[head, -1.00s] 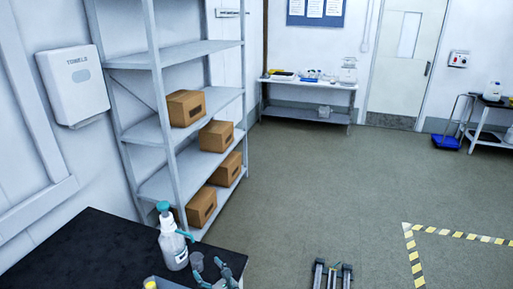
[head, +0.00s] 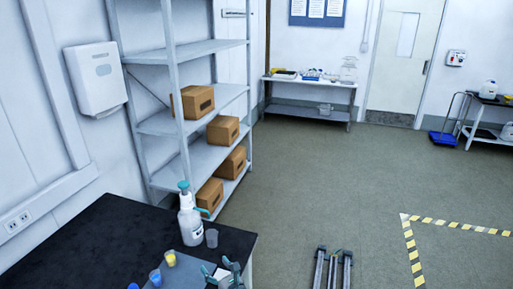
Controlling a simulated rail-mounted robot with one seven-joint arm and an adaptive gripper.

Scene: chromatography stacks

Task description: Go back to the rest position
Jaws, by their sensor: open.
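My gripper (head: 224,273) shows at the bottom of the head view, at the right front part of the black bench (head: 90,240). Its fingers are spread apart, with nothing seen between them. The bottom edge of the picture cuts off the arm behind it. A white spray bottle (head: 191,226) with a teal top stands upright on the bench, beyond the gripper. A small grey translucent cup (head: 211,238) stands beside the bottle, apart from the gripper.
Small cups with yellow (head: 170,259) and blue (head: 155,278) contents stand left of my gripper. Metal shelving (head: 160,126) with several cardboard boxes stands behind the bench. Metal rails (head: 333,270) run along the floor at right. Open floor lies beyond.

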